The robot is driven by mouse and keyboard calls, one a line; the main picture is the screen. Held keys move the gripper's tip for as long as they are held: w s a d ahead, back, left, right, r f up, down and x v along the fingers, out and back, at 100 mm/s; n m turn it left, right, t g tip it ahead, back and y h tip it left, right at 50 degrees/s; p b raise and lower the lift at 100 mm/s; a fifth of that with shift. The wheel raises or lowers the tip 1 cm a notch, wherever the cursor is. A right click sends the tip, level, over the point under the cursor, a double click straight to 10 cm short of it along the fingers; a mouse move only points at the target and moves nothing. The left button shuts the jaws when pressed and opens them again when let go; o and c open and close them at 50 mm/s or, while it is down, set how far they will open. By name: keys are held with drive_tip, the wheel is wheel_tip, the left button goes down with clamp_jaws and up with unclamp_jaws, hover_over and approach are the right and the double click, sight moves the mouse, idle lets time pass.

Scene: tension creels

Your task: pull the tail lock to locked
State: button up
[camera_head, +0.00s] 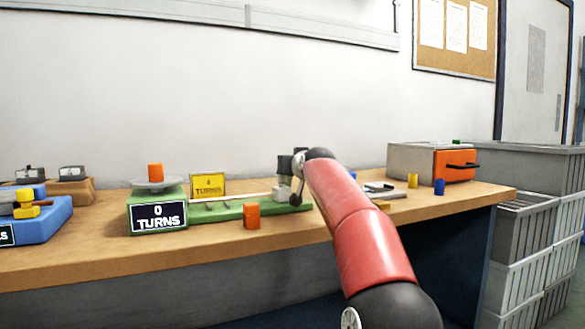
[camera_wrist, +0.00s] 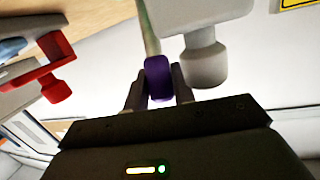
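In the wrist view a purple knob (camera_wrist: 158,78) sits between the two fingers of my gripper (camera_wrist: 158,82), which lie against both its sides. A pale green bar (camera_wrist: 149,32) runs up behind it. I cannot tell for sure whether the purple knob is the tail lock. My red arm covers that end, and the fingers and purple knob are hidden there.
A grey knob (camera_wrist: 206,65) is close to the right of my fingers; a red handle (camera_wrist: 50,75) is to the left. An orange block (camera_head: 252,215) stands before the creel. A grey box with an orange front (camera_head: 456,166) and two small cylinders are at the right.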

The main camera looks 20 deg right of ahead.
drive_tip(key=o, duration=0.4)
drive_tip(key=shift+o, duration=0.2)
drive_tip(key=shift+s+a+r+b, duration=0.15)
drive_tip(key=shift+s+b, duration=0.25)
drive_tip(key=shift+s, duration=0.85)
drive_tip(key=shift+s+a+r+b, duration=0.2)
drive_tip(key=shift+s+b, duration=0.25)
drive_tip(key=shift+s, duration=0.85)
drive_tip(key=shift+s+a+r+b, duration=0.15)
drive_tip(key=shift+s+b, duration=0.25)
drive_tip(key=shift+s, duration=0.85)
